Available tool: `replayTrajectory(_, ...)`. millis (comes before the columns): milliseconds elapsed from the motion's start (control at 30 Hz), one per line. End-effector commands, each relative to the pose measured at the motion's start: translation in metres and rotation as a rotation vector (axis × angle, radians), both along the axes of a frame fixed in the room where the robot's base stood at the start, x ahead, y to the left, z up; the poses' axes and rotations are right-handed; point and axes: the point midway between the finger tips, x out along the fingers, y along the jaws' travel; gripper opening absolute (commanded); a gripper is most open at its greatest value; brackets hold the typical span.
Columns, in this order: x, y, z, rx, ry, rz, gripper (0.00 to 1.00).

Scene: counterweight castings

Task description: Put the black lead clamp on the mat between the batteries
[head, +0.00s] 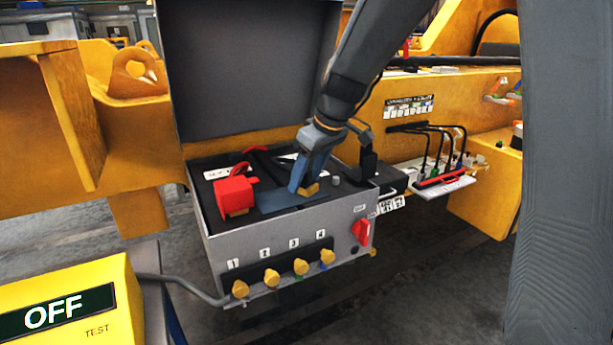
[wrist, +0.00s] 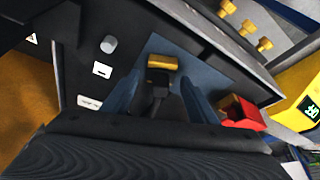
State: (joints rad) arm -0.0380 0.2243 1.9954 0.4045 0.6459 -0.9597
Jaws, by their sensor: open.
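The black lead clamp (wrist: 160,78), with a brass jaw end (wrist: 162,62), lies on the blue-grey mat (wrist: 212,72) in the wrist view. In the head view its brass end (head: 312,189) shows just beside my fingers, and its black body is mostly hidden. The mat (head: 278,203) lies in the open grey battery box between dark battery tops. My gripper (wrist: 158,95) is open, with one blue finger on each side of the clamp and a gap visible beside it. In the head view my gripper (head: 304,180) points down into the box.
A red clamp (head: 234,192) sits on the left battery. A grey post (head: 336,180) stands to the right of my gripper. The raised lid (head: 250,75) stands behind the box. A red switch (head: 361,232) and yellow knobs (head: 271,278) project from its front.

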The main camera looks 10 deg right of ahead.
Motion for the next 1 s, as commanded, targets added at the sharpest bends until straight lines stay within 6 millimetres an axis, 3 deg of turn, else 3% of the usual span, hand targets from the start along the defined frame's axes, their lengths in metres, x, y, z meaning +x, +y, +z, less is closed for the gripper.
replayTrajectory(600, -0.03, -0.026, 0.099, 0.001, -0.003, 0.0, 0.53)
replayTrajectory(1000, -0.035, -0.03, 0.112, 0.0, 0.0, 0.0, 0.53)
